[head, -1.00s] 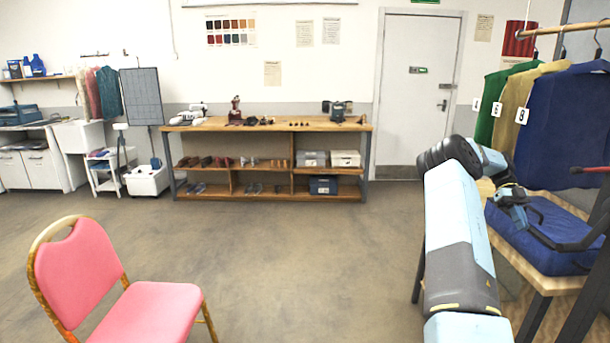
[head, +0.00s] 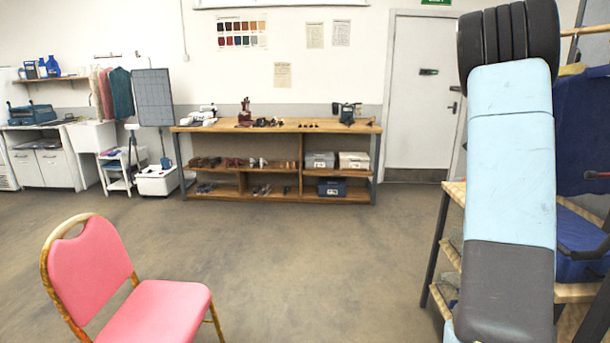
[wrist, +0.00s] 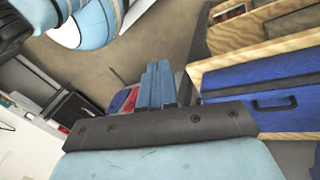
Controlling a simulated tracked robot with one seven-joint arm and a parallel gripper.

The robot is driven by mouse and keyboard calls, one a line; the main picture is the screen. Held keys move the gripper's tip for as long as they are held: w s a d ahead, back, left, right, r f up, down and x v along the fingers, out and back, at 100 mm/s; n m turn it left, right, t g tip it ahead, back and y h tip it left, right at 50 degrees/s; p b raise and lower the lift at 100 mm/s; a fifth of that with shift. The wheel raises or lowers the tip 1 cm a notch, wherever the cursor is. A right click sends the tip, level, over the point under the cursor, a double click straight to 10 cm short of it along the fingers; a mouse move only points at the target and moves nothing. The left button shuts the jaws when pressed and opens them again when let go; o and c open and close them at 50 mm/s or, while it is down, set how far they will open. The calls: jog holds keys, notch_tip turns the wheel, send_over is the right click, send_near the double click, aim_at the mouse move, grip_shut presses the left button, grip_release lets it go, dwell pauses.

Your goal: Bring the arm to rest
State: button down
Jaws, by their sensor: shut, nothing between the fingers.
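My arm (head: 512,160) stands raised on the right side of the head view, its pale blue and dark grey links reaching the top edge. My gripper is hidden in the head view. In the wrist view my gripper (wrist: 158,85) shows its blue fingers together, shut and empty, beyond the dark bar of its body. Nothing is seen touching the fingertips. Other pale blue links of mine show at the wrist view's top left.
A wooden rack with a blue garment (head: 582,130) stands close at right, partly behind my arm. A blue case with a handle (wrist: 235,104) is near the gripper's right. A pink chair (head: 90,262) stands front left. A workbench (head: 280,128) is at the back; the middle floor is clear.

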jog(key=s+a+r+n+t, duration=0.35)
jog(key=s+a+n, duration=0.2)
jog(key=a, duration=0.45)
jog(key=s+a+r+n+t, duration=0.2)
jog(key=s+a+r+n, duration=0.2)
jog(key=a+n, duration=0.5)
jog(key=s+a+f+n+t, duration=0.3)
jog(key=s+a+n, duration=0.6)
jog(key=s+a, duration=0.4)
jog(key=a+t, duration=0.1)
jog(key=a, duration=0.2)
jog(key=shift+s+h, duration=0.15)
jog(key=shift+h, duration=0.15)
